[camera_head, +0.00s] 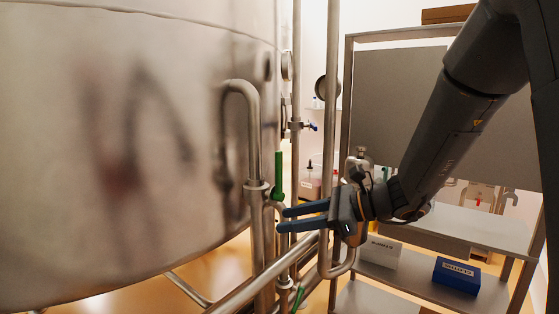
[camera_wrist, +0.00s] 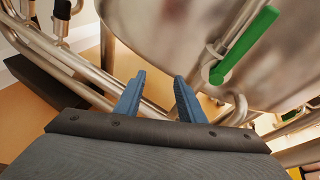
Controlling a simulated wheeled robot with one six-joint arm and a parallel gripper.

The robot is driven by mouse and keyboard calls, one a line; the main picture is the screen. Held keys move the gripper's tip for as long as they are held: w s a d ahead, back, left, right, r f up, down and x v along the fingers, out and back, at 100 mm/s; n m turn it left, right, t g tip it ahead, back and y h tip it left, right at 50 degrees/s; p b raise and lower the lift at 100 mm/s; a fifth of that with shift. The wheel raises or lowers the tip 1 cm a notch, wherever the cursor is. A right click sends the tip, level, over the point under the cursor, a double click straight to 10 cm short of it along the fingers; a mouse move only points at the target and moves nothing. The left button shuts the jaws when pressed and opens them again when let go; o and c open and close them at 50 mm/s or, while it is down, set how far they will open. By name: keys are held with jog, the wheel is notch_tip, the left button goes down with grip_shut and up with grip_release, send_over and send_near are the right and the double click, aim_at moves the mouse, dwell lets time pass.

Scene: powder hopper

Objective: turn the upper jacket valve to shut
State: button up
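The upper jacket valve has a green lever (camera_head: 278,177) that stands upright on the pipe beside the steel vessel. In the wrist view the lever (camera_wrist: 245,45) lies diagonally at the upper right, in front of the vessel wall. My gripper (camera_head: 282,220) is open, with its blue fingers pointing left just below the lever. In the wrist view my gripper (camera_wrist: 159,76) has nothing between its fingers, and the lever is to their right, apart from them.
The large steel vessel (camera_head: 120,150) fills the left. A vertical pipe (camera_head: 331,100) and bent pipes (camera_head: 255,130) stand close to my gripper. A shelf rack (camera_head: 480,229) with a blue box (camera_head: 457,277) stands at right.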

aim_at(282, 165)
jog(key=w+d+r+m+t+y+p, duration=0.25)
jog(key=w+r+m+t, duration=0.25)
jog(key=w+r, duration=0.4)
jog(key=shift+h, duration=0.25)
jog(key=x, duration=0.2)
jog(key=p+x, duration=0.1)
jog(key=x, duration=0.3)
jog(key=shift+a+r, duration=0.35)
jog(key=shift+a, duration=0.05)
grip_shut()
